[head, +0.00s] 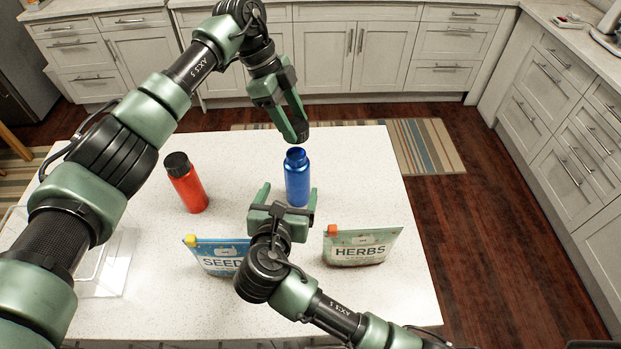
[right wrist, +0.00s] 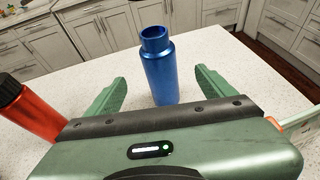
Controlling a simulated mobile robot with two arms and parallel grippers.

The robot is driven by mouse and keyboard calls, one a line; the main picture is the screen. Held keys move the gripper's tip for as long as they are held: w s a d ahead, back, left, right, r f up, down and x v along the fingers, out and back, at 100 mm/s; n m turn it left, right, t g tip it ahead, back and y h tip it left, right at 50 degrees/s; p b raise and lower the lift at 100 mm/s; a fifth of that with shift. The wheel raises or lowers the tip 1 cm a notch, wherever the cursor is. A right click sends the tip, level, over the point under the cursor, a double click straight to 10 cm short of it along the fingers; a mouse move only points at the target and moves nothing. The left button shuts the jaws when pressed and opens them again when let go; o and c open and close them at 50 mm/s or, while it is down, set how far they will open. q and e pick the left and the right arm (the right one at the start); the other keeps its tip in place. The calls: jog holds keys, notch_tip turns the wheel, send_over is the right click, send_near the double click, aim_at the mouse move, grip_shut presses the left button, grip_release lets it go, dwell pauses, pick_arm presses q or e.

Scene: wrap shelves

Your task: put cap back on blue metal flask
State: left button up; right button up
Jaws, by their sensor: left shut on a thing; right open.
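The blue metal flask (head: 298,180) stands upright on the white speckled table in the head view, its mouth uncovered. It also shows in the right wrist view (right wrist: 161,75). My left gripper (head: 297,138) is just above the flask's mouth, pointing down. It is shut on a small dark thing, apparently the flask's cap, mostly hidden by the fingers. My right gripper (head: 288,196) is open at the near side of the flask. In the right wrist view, its fingers (right wrist: 160,92) are spread to either side of the flask's lower part, with gaps on both sides.
A red bottle with a black lid (head: 187,184) stands to the left on the table. A blue seeds pouch (head: 216,254) and a green herbs pouch (head: 360,248) stand near my right arm. A clear tray or stand (head: 118,265) is at the left. The table's right edge lies beyond the flask.

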aim_at(297, 170)
pick_arm(q)
jog(key=shift+s+a, duration=0.15)
jog(key=shift+a, duration=0.2)
jog(key=shift+d, duration=0.35)
jog(key=shift+a, duration=0.1)
pick_arm(e)
jog(key=x, duration=1.2)
jog(key=shift+a, duration=0.15)
grip_shut()
pick_arm(q)
jog(key=shift+f, duration=2.5)
pick_arm(e)
jog(key=shift+s, duration=0.1)
